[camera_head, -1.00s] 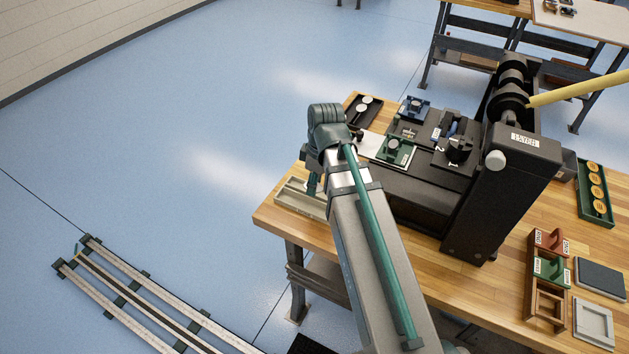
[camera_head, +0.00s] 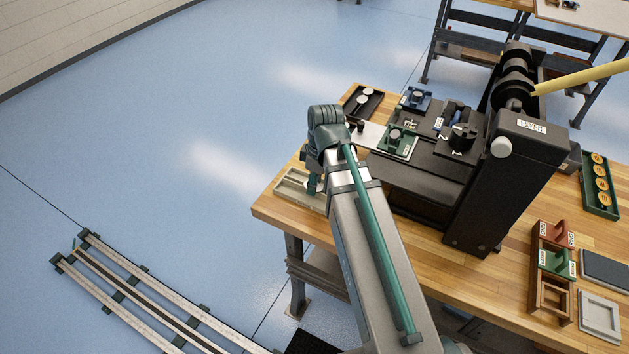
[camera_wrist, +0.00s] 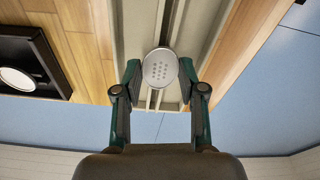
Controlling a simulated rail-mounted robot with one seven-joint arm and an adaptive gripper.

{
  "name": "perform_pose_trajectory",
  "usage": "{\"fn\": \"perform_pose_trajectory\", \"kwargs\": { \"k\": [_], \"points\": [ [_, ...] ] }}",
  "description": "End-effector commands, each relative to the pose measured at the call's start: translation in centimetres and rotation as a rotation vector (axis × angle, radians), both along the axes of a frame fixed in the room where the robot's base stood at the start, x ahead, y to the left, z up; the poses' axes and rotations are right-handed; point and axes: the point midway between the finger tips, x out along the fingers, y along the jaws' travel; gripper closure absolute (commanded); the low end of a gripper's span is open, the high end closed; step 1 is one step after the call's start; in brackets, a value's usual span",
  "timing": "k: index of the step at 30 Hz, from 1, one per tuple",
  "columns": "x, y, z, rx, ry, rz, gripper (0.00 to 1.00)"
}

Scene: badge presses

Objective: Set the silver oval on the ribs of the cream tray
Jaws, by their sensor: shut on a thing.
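The silver oval (camera_wrist: 160,68), a pale disc with a grid of small dots on its face, sits between the fingertips of my gripper (camera_wrist: 161,66) in the wrist view. The fingers are shut on its two sides. Behind it is the cream tray (camera_wrist: 219,45), with its long ribs running away from the oval. I cannot tell whether the oval touches the ribs. In the head view the cream tray (camera_head: 289,201) lies at the table's left edge, and my arm covers part of it.
A black tray (camera_head: 352,97) with pale discs lies behind the cream tray; part of it also shows in the wrist view (camera_wrist: 50,60). The black press (camera_head: 512,185) stands to the right. The wooden table's edge runs close beside the cream tray, with blue floor beyond.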

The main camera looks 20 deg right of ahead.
Motion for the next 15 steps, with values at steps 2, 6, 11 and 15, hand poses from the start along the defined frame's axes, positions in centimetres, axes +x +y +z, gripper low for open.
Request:
{"fn": "perform_pose_trajectory", "kwargs": {
  "k": [2,6,11,15],
  "points": [
    [0.00,0.00,0.01,0.000,0.000,0.000,0.80],
    [-0.01,0.00,0.01,0.000,0.000,0.000,0.56],
    [-0.01,0.00,0.01,0.000,0.000,0.000,0.30],
    [0.00,0.00,0.01,0.000,0.000,0.000,0.30]
  ]
}}
